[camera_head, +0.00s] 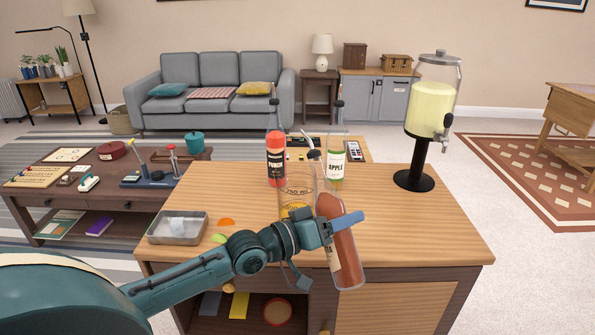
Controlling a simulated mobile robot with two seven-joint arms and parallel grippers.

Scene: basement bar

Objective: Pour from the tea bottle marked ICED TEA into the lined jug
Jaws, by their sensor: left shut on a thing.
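My left gripper (327,228) is shut on a bottle of red-brown liquid (345,262), held over the near part of the wooden counter. The bottle leans to the left, with its base toward me and its dark pourer (313,154) at the upper left. A pale label edge shows on its left side; its words cannot be read. The clear lined jug (297,186) stands just left of and behind the bottle. Some amber shows low in the jug, partly hidden by my gripper. I see no stream between pourer and jug. My right gripper is not in view.
A red PUNCH bottle (275,160) and a green APPLE bottle (336,168) stand behind the jug. A drink dispenser (435,100) stands at the counter's right. A metal tray (178,228) and small orange (227,222) and green pieces lie left. The counter's right front is clear.

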